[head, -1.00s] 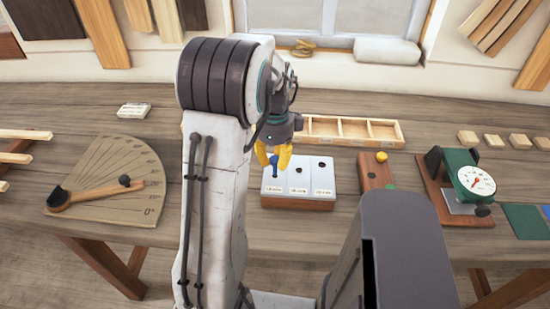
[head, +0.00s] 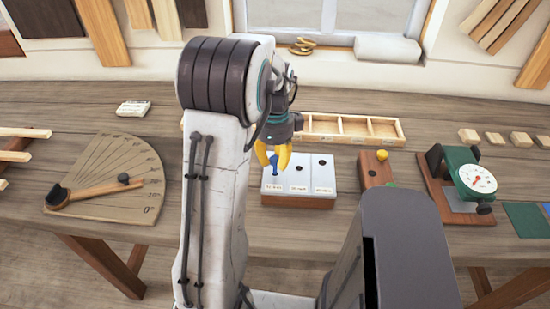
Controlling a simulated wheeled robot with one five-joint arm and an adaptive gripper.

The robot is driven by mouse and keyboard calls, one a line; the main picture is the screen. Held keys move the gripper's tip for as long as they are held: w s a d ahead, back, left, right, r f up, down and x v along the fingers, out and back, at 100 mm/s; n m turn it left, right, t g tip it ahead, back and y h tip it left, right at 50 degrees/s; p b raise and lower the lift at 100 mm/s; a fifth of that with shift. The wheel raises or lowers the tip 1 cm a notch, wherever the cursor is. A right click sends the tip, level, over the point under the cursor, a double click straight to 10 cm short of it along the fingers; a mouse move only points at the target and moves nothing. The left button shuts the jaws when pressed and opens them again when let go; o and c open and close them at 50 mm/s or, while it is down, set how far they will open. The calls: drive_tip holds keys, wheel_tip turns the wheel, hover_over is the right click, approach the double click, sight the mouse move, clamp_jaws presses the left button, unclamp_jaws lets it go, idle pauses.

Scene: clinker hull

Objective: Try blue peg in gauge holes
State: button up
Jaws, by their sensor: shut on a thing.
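The gauge block (head: 299,186) is a pale metal plate on a wooden base, with a row of dark holes and small labels along its front edge. The middle and right holes show open. My gripper (head: 273,166), with yellow fingers, is shut on the blue peg (head: 280,184) over the left part of the plate. The fingers hide the left hole and much of the peg. I cannot tell whether the peg's tip is inside the hole or only above the plate.
A wooden peg stand (head: 373,172) with a yellow knob is right of the block. A compartment tray (head: 338,139) lies behind it. A dial gauge (head: 470,183) stands farther right. A fan-shaped angle board (head: 110,185) lies left. My arm hides the bench between.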

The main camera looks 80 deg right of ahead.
drive_tip(key=shift+f+b, duration=0.85)
drive_tip(key=shift+f, duration=0.25)
drive_tip(key=shift+r, duration=0.2)
idle(0.6)
drive_tip(key=shift+r+p, duration=2.1)
drive_tip(key=shift+r, duration=0.35)
drive_tip(key=shift+s, duration=0.1)
